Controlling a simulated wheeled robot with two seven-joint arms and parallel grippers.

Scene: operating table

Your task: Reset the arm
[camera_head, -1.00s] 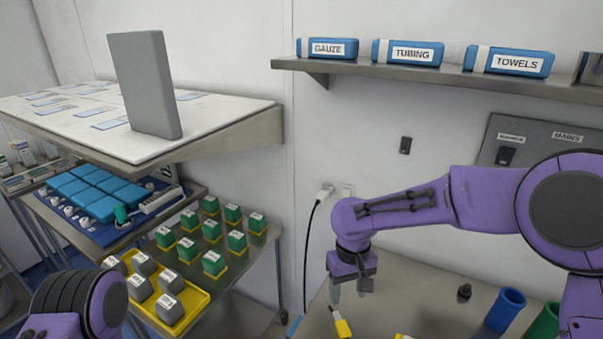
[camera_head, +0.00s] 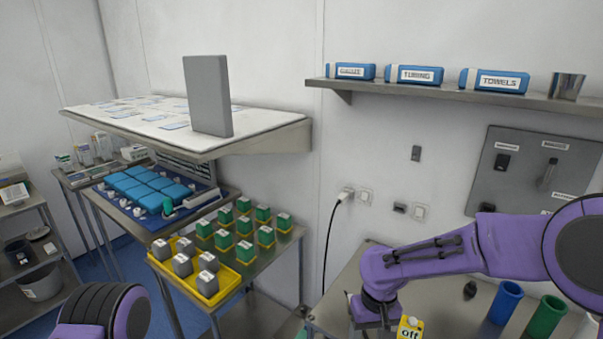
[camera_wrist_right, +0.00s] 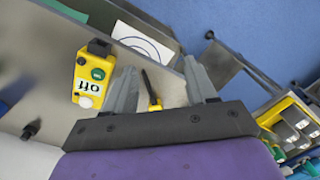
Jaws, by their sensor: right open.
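My right arm (camera_head: 430,262), purple, comes in from the right above the metal table (camera_head: 352,285). In the right wrist view my right gripper (camera_wrist_right: 160,82) shows two grey fingers spread apart, with nothing held between them. A yellow box marked "off" (camera_wrist_right: 82,92) with a green button lies left of the fingers; it also shows in the head view (camera_head: 410,329). A small yellow and black item (camera_wrist_right: 153,102) shows between the fingers, apparently below them. Of my left arm only a purple and black joint (camera_head: 103,312) shows at the bottom left; its gripper is out of view.
Blue and green cups (camera_head: 505,301) (camera_head: 545,316) stand on the table's right. A wall shelf (camera_head: 450,93) holds blue packs. At left are a yellow tray (camera_head: 232,287) of grey blocks, green blocks (camera_head: 244,225) and a white board surface (camera_head: 150,125) with an upright grey slab (camera_head: 208,95).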

